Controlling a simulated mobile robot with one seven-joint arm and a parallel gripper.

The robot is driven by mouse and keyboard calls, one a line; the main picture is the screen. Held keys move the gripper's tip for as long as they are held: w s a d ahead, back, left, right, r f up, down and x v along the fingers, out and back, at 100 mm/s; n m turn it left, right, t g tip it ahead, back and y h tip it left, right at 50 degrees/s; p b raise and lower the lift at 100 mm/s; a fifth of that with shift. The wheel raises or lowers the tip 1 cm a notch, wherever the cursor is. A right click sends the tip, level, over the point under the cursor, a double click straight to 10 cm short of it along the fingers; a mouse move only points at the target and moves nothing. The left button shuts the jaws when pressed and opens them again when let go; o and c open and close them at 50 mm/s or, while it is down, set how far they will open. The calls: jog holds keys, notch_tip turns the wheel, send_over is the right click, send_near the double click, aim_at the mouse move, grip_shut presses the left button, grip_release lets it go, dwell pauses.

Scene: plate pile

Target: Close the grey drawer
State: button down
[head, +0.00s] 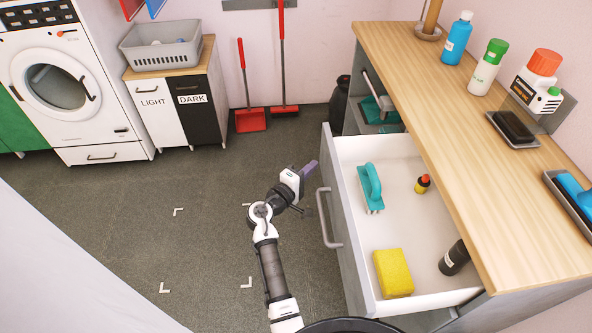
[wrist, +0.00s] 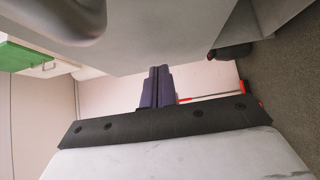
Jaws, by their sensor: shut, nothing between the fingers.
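The grey drawer (head: 350,225) is pulled out from the wooden-topped counter, with its white inside showing. Its grey bar handle (head: 324,220) is on the front, facing left in the head view. My gripper (head: 310,169) is to the left of the drawer front, near its far end and beyond the handle. Its purple fingers are shut together and empty, as the wrist view (wrist: 157,87) also shows. In the wrist view the grey drawer front (wrist: 165,45) fills the top, with the handle (wrist: 60,18) at top left. I cannot tell whether the fingers touch the front.
The drawer holds a teal brush (head: 371,188), yellow sponge (head: 393,272), small red-capped bottle (head: 423,184) and dark bottle (head: 454,258). Bottles stand on the counter (head: 440,90). A red dustpan (head: 250,120) is by the back wall. The floor (head: 200,220) left of my arm is clear.

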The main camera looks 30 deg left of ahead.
jog(key=shift+w+d, duration=0.4)
jog(key=shift+d, duration=0.2)
jog(key=w+d, duration=0.4)
jog(key=d, duration=0.2)
jog(key=w+d, duration=0.5)
jog(key=d, duration=0.2)
jog(key=w+d, duration=0.4)
jog(key=d, duration=0.3)
jog(key=shift+w+d, duration=0.1)
jog(key=shift+w, duration=0.2)
jog(key=shift+w+d, duration=0.15)
jog(key=shift+d, duration=0.05)
